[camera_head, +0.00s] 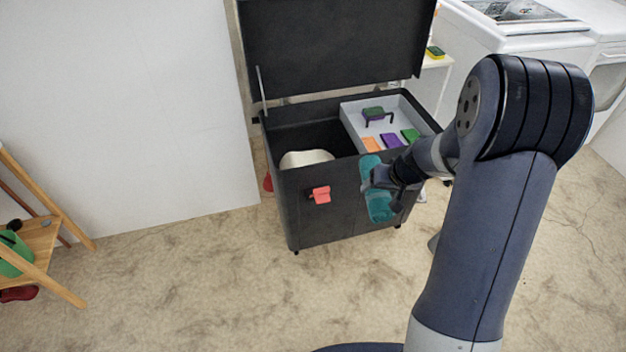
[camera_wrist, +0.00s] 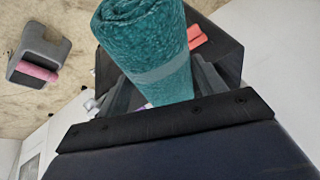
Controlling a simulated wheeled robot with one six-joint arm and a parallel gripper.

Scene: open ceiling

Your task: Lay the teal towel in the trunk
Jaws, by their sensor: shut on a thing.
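The teal towel (camera_head: 376,196) is a rolled bundle with a paler band around it. My gripper (camera_head: 378,182) is shut on it and holds it upright in front of the trunk's front wall, toward the right side. In the wrist view the towel (camera_wrist: 150,45) stands between the two fingers (camera_wrist: 160,85). The trunk (camera_head: 330,222) is dark, with its lid (camera_head: 335,45) raised. Its left compartment is deep and holds a whitish thing (camera_head: 306,158). A light grey tray (camera_head: 352,118) fills the right part of the opening.
The tray holds a purple-green thing with a dark handle (camera_head: 373,113) and several coloured blocks. A red latch (camera_head: 321,194) sits on the trunk's front. White machines (camera_head: 530,45) stand at right, a wooden rack (camera_head: 40,240) at left. The floor in front is clear.

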